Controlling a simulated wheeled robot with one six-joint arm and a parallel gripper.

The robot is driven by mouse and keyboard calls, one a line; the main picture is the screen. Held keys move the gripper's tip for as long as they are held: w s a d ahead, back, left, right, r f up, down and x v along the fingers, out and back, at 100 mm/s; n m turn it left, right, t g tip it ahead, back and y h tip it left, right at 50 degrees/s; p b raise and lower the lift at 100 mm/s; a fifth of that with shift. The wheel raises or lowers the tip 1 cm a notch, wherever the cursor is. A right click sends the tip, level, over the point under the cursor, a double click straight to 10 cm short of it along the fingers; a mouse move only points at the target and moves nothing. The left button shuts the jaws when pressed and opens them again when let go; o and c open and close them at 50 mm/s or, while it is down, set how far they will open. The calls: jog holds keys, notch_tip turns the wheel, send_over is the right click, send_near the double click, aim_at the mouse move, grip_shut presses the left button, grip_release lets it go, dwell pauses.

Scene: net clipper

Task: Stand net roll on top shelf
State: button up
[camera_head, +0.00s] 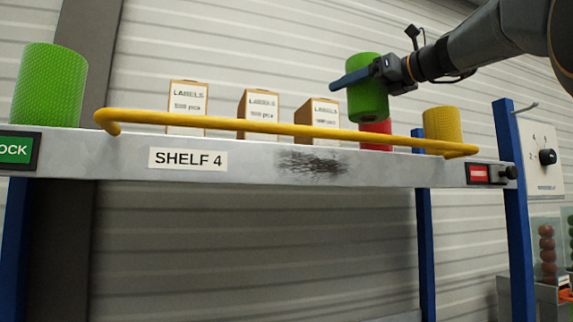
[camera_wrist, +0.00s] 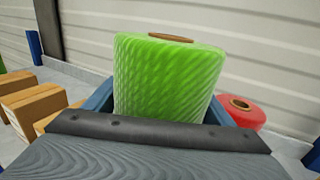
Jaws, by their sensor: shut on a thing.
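A green net roll (camera_head: 369,101) is upright between the fingers of my gripper (camera_head: 352,78), which is shut on it. In the head view it hangs over the right part of the top shelf (camera_head: 240,168), behind the yellow rail. In the wrist view the green net roll (camera_wrist: 165,75) fills the middle, with its brown core at the top. Its lower end is hidden there by my gripper. The roll's bottom appears just above the rail, and I cannot tell whether it touches the shelf.
A yellow rail (camera_head: 280,130) runs along the shelf front. Several label boxes (camera_head: 187,106) stand left of the held roll. A red roll (camera_head: 376,134) stands close behind it, a yellow roll (camera_head: 443,128) to its right, and another green roll (camera_head: 48,86) at the far left.

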aim_at(355, 124)
jog(key=shift+w+f, duration=0.15)
jog(key=shift+f, duration=0.1)
notch_tip(355, 124, down, 9)
jog(key=shift+f+p, duration=0.15)
jog(key=shift+p, duration=0.4)
jog(key=o, duration=1.4)
jog(key=shift+f, duration=0.15)
jog(key=shift+c, duration=0.2)
jog(key=b+v, duration=0.3)
jog(key=v, duration=0.9)
jog(key=shift+b, duration=0.35)
